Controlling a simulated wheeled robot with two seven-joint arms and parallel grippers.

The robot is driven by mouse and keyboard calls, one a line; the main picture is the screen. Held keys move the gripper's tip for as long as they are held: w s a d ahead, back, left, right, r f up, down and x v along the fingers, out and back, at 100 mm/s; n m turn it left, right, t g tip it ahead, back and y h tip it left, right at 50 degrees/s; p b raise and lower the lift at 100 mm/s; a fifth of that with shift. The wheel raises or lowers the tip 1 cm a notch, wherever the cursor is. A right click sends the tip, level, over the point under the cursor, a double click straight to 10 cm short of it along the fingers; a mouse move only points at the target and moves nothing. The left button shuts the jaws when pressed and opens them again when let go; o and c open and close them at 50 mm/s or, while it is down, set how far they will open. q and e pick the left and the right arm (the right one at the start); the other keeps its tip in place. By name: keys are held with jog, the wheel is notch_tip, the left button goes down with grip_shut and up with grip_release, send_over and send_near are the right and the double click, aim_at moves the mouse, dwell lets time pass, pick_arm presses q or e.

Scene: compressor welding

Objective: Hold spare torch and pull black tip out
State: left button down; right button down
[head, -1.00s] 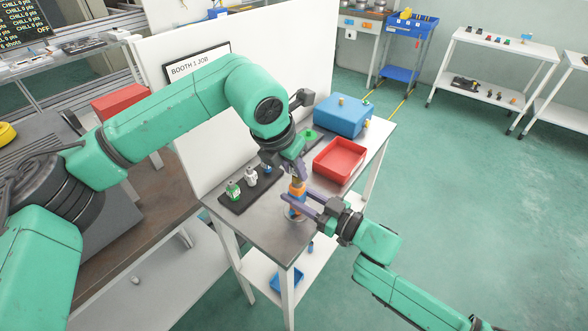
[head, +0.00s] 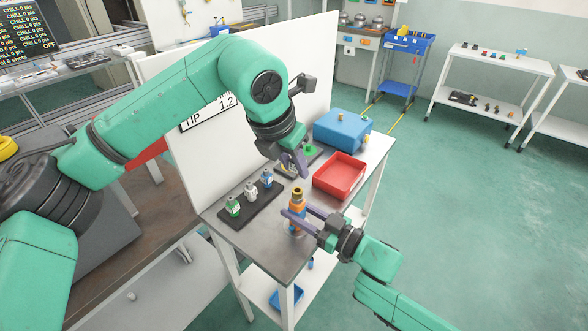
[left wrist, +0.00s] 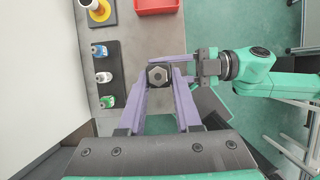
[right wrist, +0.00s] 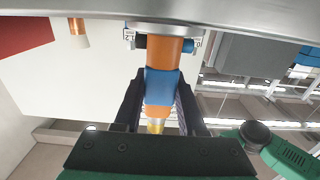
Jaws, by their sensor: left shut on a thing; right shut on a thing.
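The spare torch (head: 297,198), an orange body with a blue band and a brass-coloured end, stands upright on the small metal table. My right gripper (head: 291,214) is shut around its body; the right wrist view shows the fingers on both sides of the blue band (right wrist: 161,88). My left gripper (head: 303,162) is above the torch and apart from it in the head view. In the left wrist view it is shut on the black tip (left wrist: 158,75), a dark piece with a pale hexagonal centre. The tip is hard to make out in the head view.
A black tray (head: 253,208) with green, white and blue small bottles lies left of the torch. A red bin (head: 340,188) and a blue box (head: 343,129) stand behind it. A white panel (head: 190,165) with a sign borders the table's left side.

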pick_arm(q)
jog(key=shift+r, duration=1.3)
pick_arm(e)
jog(key=shift+c, duration=2)
grip_release()
pick_arm(q)
jog(key=shift+d, duration=0.1)
pick_arm(e)
jog(key=v, duration=1.2)
